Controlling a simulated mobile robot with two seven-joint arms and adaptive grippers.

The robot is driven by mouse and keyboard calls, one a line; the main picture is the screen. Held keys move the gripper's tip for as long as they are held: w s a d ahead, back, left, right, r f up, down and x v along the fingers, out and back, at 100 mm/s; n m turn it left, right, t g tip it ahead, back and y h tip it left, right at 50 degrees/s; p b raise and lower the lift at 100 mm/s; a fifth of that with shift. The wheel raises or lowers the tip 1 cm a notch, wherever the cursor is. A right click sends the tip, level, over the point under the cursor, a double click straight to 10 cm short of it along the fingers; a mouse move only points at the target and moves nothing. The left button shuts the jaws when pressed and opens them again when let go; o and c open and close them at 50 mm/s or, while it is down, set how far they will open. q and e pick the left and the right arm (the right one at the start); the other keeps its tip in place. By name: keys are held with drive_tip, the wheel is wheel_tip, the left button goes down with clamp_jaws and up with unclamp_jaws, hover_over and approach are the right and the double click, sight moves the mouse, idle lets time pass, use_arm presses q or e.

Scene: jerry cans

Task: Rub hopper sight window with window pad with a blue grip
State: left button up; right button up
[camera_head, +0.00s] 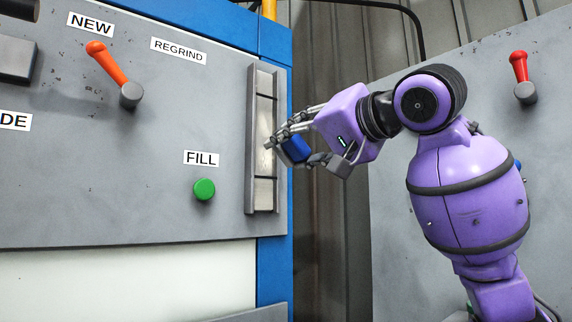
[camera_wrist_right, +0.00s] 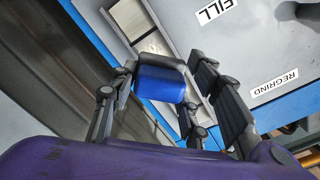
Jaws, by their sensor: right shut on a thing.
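The hopper sight window (camera_head: 264,128) is a tall narrow pane in a grey frame at the right edge of the grey panel. It also shows in the right wrist view (camera_wrist_right: 133,16). My right gripper (camera_head: 290,147) is in front of the window's middle, shut on the window pad with the blue grip (camera_head: 296,149). In the right wrist view the blue grip (camera_wrist_right: 160,84) sits between the fingers, with the pad's grey head beyond it toward the window. The pad appears at the pane; I cannot tell for sure whether it touches. My left gripper is not in view.
The panel carries an orange lever (camera_head: 107,62), a green button (camera_head: 204,189) under a FILL label, and NEW and REGRIND labels. A red lever (camera_head: 520,67) is on another grey panel at the right. A corrugated wall (camera_head: 335,60) lies between the panels.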

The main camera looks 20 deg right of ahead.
sight(285, 146)
drive_tip(key=shift+s+a+r+t, duration=0.2)
drive_tip(key=shift+a+t, duration=0.2)
drive_tip(key=shift+a, duration=0.2)
drive_tip(key=shift+w+a, duration=0.1)
drive_tip(key=shift+a, duration=0.05)
drive_tip(key=x, duration=0.3)
drive_tip(key=shift+w, duration=0.35)
drive_tip(key=shift+w+a, duration=0.2)
drive_tip(key=shift+w, duration=0.7)
drive_tip(key=shift+x, duration=0.85)
